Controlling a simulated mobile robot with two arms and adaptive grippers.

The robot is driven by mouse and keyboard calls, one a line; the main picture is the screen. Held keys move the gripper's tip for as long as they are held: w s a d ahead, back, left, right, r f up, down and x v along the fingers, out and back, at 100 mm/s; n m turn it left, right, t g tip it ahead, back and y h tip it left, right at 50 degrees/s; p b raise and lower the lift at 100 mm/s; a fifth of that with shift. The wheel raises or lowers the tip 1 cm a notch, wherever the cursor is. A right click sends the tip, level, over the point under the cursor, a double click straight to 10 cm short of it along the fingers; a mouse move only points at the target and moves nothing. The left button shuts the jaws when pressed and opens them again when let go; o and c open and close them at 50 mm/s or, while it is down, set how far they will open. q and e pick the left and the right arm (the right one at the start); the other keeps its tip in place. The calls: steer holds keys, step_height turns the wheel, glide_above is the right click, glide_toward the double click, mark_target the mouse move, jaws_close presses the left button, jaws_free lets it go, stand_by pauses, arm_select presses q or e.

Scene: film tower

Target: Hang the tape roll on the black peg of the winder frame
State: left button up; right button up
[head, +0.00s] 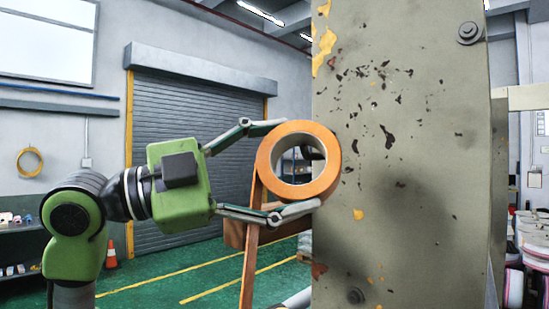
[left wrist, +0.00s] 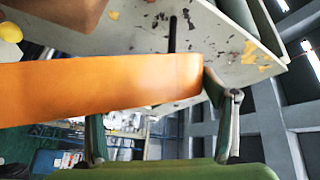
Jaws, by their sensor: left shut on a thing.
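The tape roll (head: 268,165) is an orange ring with an open middle, and a strip of tape (head: 250,265) hangs from its left side. My left gripper (head: 297,165) is shut on the roll, with one finger above and one below it. The roll is held upright, overlapping the left edge of the worn grey winder frame (head: 430,220). In the left wrist view the roll (left wrist: 100,88) spans the picture in front of the frame (left wrist: 225,45). The black peg (left wrist: 172,35) stands out beyond the roll there. My right gripper is out of view.
A bolt head (head: 468,32) sits on the frame's upper right. A grey shutter door (head: 190,100), an orange cone (head: 111,256) and a shelf (head: 20,245) are further back. The green floor (head: 150,285) at left is mostly clear.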

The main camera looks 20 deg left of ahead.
arm_select(q)
steer(key=w, duration=0.1)
steer(key=w+d+f, duration=0.1)
steer(key=w, duration=0.3)
steer(key=shift+d+f, duration=0.35)
steer(key=shift+f, duration=0.05)
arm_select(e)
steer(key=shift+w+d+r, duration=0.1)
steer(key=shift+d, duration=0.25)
arm_select(q)
steer(key=shift+f, duration=0.15)
steer(key=o, duration=1.4)
steer(key=shift+w, duration=0.1)
steer(key=v, duration=1.2)
steer(key=shift+w+a, duration=0.15)
steer(key=shift+w, duration=0.05)
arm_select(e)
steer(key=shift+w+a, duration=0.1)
